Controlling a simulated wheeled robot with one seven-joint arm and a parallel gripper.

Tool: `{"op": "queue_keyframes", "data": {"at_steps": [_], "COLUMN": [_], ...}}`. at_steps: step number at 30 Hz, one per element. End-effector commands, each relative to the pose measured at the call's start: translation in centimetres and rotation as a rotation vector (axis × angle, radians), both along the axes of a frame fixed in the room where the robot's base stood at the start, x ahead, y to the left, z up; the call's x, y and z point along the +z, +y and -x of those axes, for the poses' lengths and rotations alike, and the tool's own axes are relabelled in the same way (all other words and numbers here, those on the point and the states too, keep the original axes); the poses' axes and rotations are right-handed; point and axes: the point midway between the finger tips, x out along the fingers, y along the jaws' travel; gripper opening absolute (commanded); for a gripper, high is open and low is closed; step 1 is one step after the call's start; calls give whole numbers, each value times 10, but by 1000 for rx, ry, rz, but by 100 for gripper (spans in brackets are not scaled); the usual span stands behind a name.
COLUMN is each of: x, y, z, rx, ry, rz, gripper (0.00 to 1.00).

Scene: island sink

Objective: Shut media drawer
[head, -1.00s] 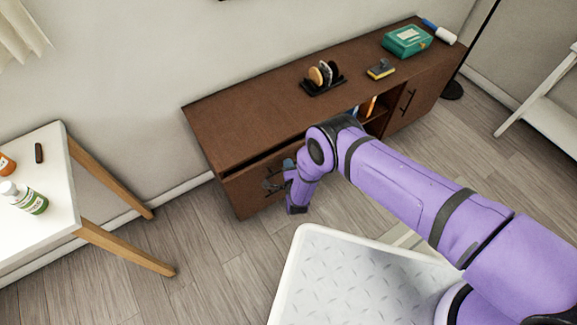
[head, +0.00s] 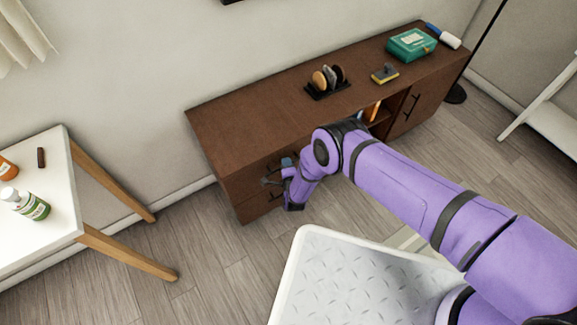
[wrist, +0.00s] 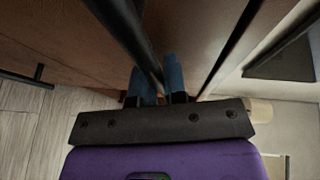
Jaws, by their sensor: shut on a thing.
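The media drawer (head: 240,187) is at the left end of the brown wooden media cabinet in the head view. Its front looks about flush with the cabinet, with no clear gap under the top. My gripper (head: 286,165) is at the drawer front, partly hidden by my purple wrist. In the wrist view, the blue fingertips of my gripper (wrist: 158,82) are shut on the black bar handle (wrist: 132,36), one on each side of it. The brown drawer face (wrist: 190,35) is close in front of the fingers.
The cabinet top (head: 245,118) carries a black rack of round discs (head: 326,82), a yellow-grey sponge (head: 385,74) and a green box (head: 411,45). A white table (head: 50,205) with bottles stands at left. Wood floor lies between table and cabinet.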

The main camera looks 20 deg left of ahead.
Motion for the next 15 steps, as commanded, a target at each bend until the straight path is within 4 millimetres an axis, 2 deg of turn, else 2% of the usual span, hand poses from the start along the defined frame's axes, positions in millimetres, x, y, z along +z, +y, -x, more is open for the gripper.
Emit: {"op": "queue_keyframes", "data": {"at_steps": [5,6,7,15], "x": [2,2,2,3], "y": [3,3,3,3], "z": [-2,-2,-2,-3], "rx": [3,3,3,3], "ry": [-1,-1,-1,-4], "rz": [-4,-4,-4,-5], "gripper": [0,17,23,23]}}
